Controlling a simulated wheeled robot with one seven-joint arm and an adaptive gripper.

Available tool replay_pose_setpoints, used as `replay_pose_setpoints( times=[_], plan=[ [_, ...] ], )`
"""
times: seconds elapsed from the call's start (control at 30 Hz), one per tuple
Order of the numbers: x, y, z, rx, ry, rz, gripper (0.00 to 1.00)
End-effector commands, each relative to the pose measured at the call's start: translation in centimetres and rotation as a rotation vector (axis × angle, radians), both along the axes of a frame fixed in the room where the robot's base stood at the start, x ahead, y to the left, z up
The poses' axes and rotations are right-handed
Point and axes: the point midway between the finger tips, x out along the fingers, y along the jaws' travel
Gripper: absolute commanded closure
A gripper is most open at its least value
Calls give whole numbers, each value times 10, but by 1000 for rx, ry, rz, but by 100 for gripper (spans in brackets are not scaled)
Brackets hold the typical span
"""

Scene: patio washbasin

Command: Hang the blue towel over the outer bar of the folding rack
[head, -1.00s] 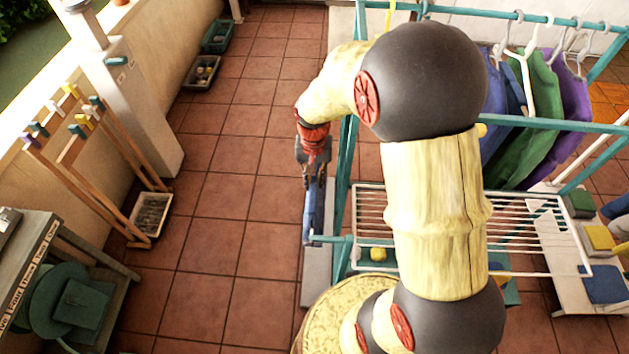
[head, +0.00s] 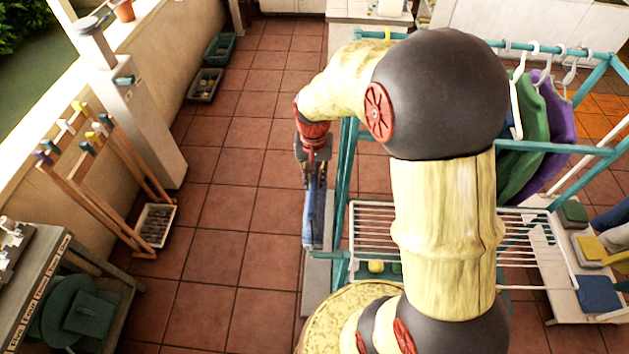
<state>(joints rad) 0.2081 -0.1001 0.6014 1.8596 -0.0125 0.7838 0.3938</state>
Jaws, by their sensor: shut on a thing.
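The blue towel (head: 314,215) hangs down in a narrow strip below my gripper (head: 313,178), at the left side of the teal folding rack (head: 341,195). My gripper is shut on the towel's upper part and points down. The towel is close to the rack's left end; I cannot tell from this view whether it touches a bar. The rack's white wire shelf (head: 525,232) spreads to the right, partly hidden behind my arm. My arm also hides much of the rack's middle.
Purple (head: 561,125) and green (head: 530,140) garments hang on hangers at the right. A wooden peg stand (head: 95,175) and a grey side table (head: 45,275) stand at the left. The tiled floor (head: 225,200) between is clear.

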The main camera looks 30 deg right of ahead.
Motion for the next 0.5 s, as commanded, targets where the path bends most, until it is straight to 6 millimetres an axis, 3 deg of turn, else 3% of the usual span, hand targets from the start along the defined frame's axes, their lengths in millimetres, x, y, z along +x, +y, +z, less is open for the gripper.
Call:
replay_pose_setpoints(
  times=[0.5],
  plan=[
    [0, 0, 61, 0, -1, 0, 100]
  ],
)
